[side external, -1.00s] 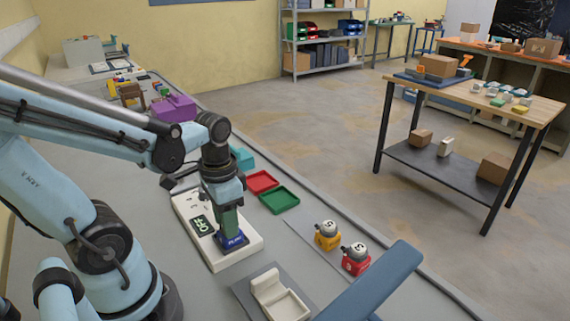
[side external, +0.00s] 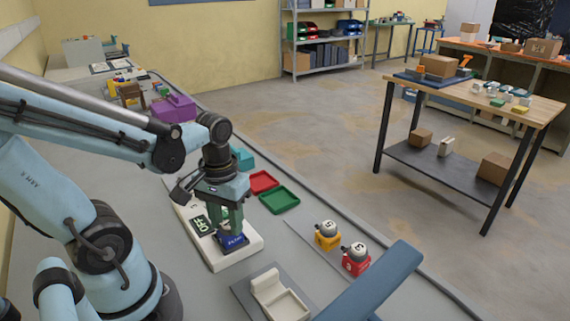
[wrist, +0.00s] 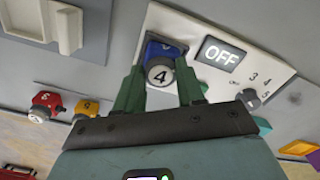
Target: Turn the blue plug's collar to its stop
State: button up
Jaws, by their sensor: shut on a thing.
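The blue plug (side external: 234,242) stands upright on the white socket box (side external: 246,256), near the box's front end. In the wrist view the blue plug (wrist: 160,49) shows from above, with a white cap marked "4". My gripper (side external: 229,231) points down over the plug. Its two green fingers close on opposite sides of the plug's collar, seen also in the wrist view (wrist: 160,78); the fingers partly cover the collar. The display (wrist: 221,55) on the box reads "OFF".
A yellow plug (side external: 327,237) and a red plug (side external: 355,261) stand to the right. A cream holder (side external: 280,297) is in front. Red (side external: 263,181) and green (side external: 279,201) trays lie behind the box. A knob (wrist: 250,98) sits by numbers on the box.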

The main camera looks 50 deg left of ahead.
aim_at(227, 225)
dwell(0.4)
jog(key=o, duration=1.1)
jog(key=shift+c, duration=0.2)
notch_tip(227, 225, up, 12)
jog(key=w+d+f+m+t, duration=0.4)
jog(key=w+m+t, duration=0.2)
jog(key=w+t, duration=0.1)
jog(key=shift+w+d+f, duration=0.4)
jog(key=shift+w, duration=0.05)
